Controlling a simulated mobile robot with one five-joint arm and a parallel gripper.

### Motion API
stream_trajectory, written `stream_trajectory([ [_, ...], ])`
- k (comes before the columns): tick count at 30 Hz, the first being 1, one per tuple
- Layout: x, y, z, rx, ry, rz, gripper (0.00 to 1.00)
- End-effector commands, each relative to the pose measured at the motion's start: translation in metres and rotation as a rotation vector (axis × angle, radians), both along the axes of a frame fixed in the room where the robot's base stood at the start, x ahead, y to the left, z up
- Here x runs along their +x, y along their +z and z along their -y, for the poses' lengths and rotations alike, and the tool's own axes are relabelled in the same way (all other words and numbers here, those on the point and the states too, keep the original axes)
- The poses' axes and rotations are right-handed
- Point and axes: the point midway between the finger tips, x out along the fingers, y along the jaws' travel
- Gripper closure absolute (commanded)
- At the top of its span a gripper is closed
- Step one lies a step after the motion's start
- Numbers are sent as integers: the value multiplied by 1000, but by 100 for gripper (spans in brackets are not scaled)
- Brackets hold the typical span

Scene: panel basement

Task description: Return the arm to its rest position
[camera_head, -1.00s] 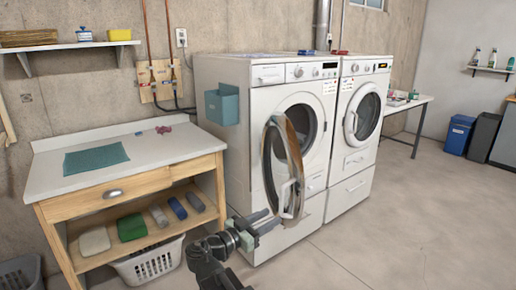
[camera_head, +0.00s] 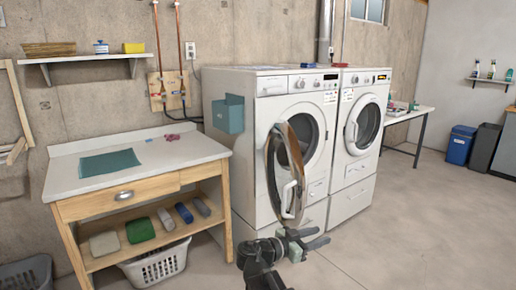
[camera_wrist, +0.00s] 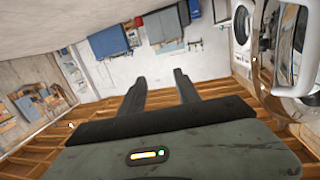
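My gripper (camera_head: 318,237) is low in front of the left washing machine (camera_head: 262,140), beside the lower edge of its open round door (camera_head: 285,172). Its two fingers point to the right in the head view. In the wrist view the fingers of my gripper (camera_wrist: 160,77) stand apart with nothing between them. The open door (camera_wrist: 297,45) shows close at the right edge of the wrist view. I cannot tell from the head view whether the gripper touches the door.
A second machine (camera_head: 361,130) with its door shut stands to the right. A wooden workbench (camera_head: 150,148) with a shelf is on the left, with a white laundry basket (camera_head: 157,262) below. Open floor (camera_head: 420,230) lies to the right.

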Motion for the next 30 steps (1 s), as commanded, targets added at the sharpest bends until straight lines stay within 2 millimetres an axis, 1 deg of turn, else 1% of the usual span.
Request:
stream_trajectory([
  [1, -4, -10, 21, 37, -34, -23, 61],
  [2, -7, -18, 33, 62, -54, -43, 61],
  [5, -23, -53, 74, 180, -117, -164, 61],
  [6, -33, -72, 91, 243, -140, -239, 61],
  [8, -52, -107, 111, 369, -151, -392, 61],
  [9, -64, -130, 116, 460, -129, -505, 61],
  [11, -80, -159, 112, 586, -60, -663, 61],
  [12, -88, -174, 104, 658, 5, -756, 61],
  [14, -97, -191, 86, 749, 127, -879, 61],
  [15, -101, -199, 71, 796, 221, -952, 61],
  [17, -106, -207, 45, 845, 371, -1049, 61],
  [18, -109, -211, 29, 865, 471, -1102, 61],
  [21, -114, -214, -3, 878, 707, -1209, 61],
  [23, -115, -214, -14, 853, 832, -1265, 61],
  [24, -115, -214, -15, 812, 896, -1307, 61],
  [25, -115, -211, -17, 780, 934, -1333, 61],
  [26, -115, -191, -18, 785, 927, -1329, 61],
  [27, -115, -177, -18, 785, 923, -1327, 61],
  [30, -115, -150, -18, 786, 921, -1326, 61],
])
